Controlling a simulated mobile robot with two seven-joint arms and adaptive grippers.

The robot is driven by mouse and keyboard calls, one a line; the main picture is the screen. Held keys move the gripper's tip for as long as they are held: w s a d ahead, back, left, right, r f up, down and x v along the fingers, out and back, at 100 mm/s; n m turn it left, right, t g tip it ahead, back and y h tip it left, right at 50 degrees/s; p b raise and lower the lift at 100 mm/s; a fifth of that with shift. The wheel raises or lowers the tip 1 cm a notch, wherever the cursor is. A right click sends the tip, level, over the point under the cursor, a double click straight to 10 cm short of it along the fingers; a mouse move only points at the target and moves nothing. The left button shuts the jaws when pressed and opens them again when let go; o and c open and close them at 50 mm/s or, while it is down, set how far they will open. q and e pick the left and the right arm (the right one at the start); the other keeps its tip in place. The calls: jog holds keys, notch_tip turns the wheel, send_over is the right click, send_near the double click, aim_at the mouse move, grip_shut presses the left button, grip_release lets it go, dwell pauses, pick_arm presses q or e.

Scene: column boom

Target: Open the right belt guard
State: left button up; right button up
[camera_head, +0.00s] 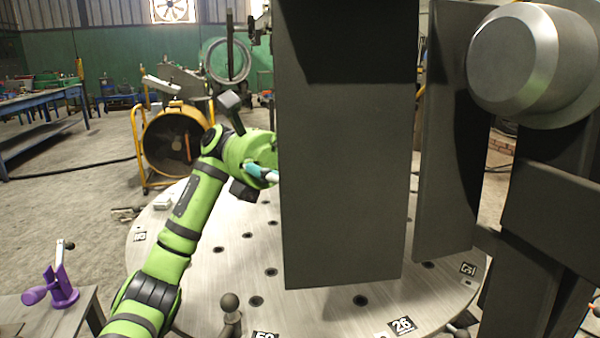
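Two tall dark grey panels stand over a round metal table. The nearer, wider panel (345,170) fills the middle of the head view; a narrower panel (445,150) stands to its right with a gap between. I cannot tell for sure which is the right belt guard, and no handle or latch shows on either. My green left arm reaches up from the lower left, and its wrist end meets the left edge of the wider panel in the picture. My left gripper is hidden there, behind the panel. My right arm and gripper do not show.
The round table (195,290) has several holes and number plates. A large grey cylinder (515,60) and dark beams crowd the right side. A yellow-framed fan (173,140) stands on the floor behind. A purple clamp (60,285) sits on a bench at lower left.

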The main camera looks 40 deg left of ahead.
pick_arm(q)
jog(key=shift+a, duration=0.15)
jog(key=v, duration=0.7)
jog(key=shift+a, duration=0.2)
jog(key=shift+f, duration=0.1)
